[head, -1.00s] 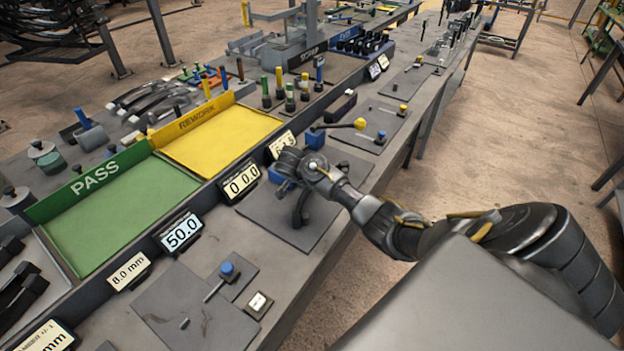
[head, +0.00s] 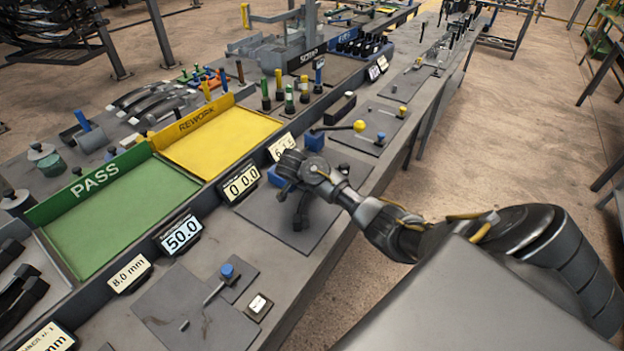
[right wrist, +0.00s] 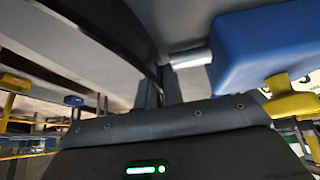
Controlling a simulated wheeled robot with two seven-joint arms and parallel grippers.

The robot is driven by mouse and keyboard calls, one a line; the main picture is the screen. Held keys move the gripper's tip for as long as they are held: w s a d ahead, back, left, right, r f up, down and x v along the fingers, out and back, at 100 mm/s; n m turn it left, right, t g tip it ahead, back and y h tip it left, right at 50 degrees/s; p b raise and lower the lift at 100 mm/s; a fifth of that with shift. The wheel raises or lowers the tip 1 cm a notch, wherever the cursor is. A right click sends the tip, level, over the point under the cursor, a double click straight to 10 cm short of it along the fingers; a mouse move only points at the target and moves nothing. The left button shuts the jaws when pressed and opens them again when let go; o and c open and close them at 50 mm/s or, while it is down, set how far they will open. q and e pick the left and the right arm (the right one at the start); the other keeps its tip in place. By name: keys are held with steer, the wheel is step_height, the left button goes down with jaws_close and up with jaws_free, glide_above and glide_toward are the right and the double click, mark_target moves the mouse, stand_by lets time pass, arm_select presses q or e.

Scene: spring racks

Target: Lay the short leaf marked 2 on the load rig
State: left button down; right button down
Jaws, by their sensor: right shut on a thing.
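My right gripper (head: 308,176) is over the grey plate of the load rig (head: 262,212), between its two blue blocks, the near one (head: 276,176) and the far one (head: 314,140). It is shut on a dark curved leaf (right wrist: 128,38), seen in the right wrist view as a strip running into the jaws. In the head view a dark piece, apparently the leaf's end (head: 299,214), hangs below the gripper over the plate. I cannot tell whether the leaf touches the blocks. No number mark is readable. A blue block (right wrist: 265,45) is close in the wrist view. My left gripper is out of view.
A display reading 0 0.0 (head: 241,184) stands along the rig's left side. The green PASS tray (head: 120,215) and yellow REWORK tray (head: 220,140) lie to the left. A lever with a yellow knob (head: 359,126) is beyond the far block. The plate's near part is clear.

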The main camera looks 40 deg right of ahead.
steer(key=shift+f, duration=0.1)
stand_by(0.3)
steer(key=c, duration=1.4)
jaws_free()
steer(key=shift+s, duration=0.1)
steer(key=shift+c, duration=0.2)
steer(key=shift+o, duration=0.2)
steer(key=o, duration=0.4)
steer(key=shift+o, duration=0.2)
step_height(320, 180, up, 8)
steer(key=p, duration=0.7)
steer(key=shift+p, duration=0.4)
